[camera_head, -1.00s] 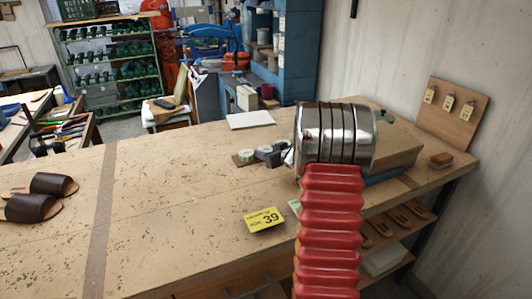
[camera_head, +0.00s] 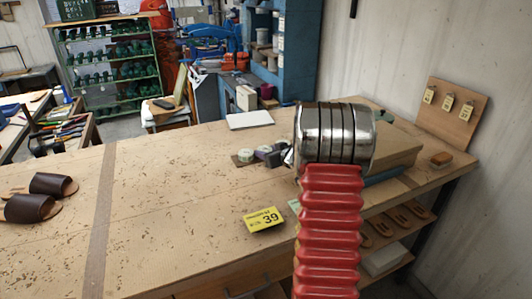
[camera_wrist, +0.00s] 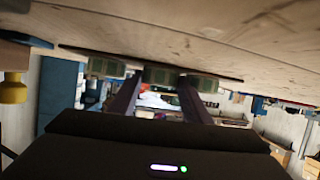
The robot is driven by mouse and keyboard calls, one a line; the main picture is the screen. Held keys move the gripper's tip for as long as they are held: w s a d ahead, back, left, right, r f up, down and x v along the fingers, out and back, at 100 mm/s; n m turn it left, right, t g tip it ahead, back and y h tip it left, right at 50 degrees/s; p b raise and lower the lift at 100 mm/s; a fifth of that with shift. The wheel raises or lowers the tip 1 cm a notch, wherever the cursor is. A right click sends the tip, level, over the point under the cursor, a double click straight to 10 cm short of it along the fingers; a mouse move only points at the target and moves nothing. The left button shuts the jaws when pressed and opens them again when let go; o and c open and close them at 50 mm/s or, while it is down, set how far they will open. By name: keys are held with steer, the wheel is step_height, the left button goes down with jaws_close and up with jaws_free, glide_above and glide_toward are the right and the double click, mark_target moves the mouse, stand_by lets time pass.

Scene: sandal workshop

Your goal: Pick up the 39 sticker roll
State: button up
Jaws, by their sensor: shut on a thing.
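Small sticker rolls sit in a row on a dark mat (camera_head: 243,160) at the back of the bench. A pale greenish roll (camera_head: 246,155) is at the left and a purplish roll (camera_head: 263,151) beside it. My gripper (camera_head: 271,156) reaches in from the right, partly hidden by my wrist. The wrist view is upside down; there my gripper (camera_wrist: 160,84) is shut on the middle roll (camera_wrist: 160,75), with one roll (camera_wrist: 105,67) and another (camera_wrist: 201,83) on either side. The held roll still appears to be at the mat. I cannot read its number.
A yellow card marked 39 (camera_head: 264,219) lies near the bench's front edge. A pale flat slab (camera_head: 250,119) lies behind the rolls. Brown sandals (camera_head: 40,198) are at the left, and a board with tags (camera_head: 452,112) stands at the right. The bench middle is clear.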

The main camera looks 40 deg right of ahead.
steer(key=shift+r, duration=1.7)
steer(key=shift+s+r, duration=0.1)
steer(key=shift+s, duration=0.25)
steer(key=s+a, duration=0.1)
steer(key=s, duration=0.4)
steer(key=s+a, duration=0.1)
steer(key=s, duration=0.5)
steer(key=s+a, duration=0.1)
steer(key=s, duration=0.5)
steer(key=shift+a, duration=0.3)
steer(key=shift+s, duration=0.1)
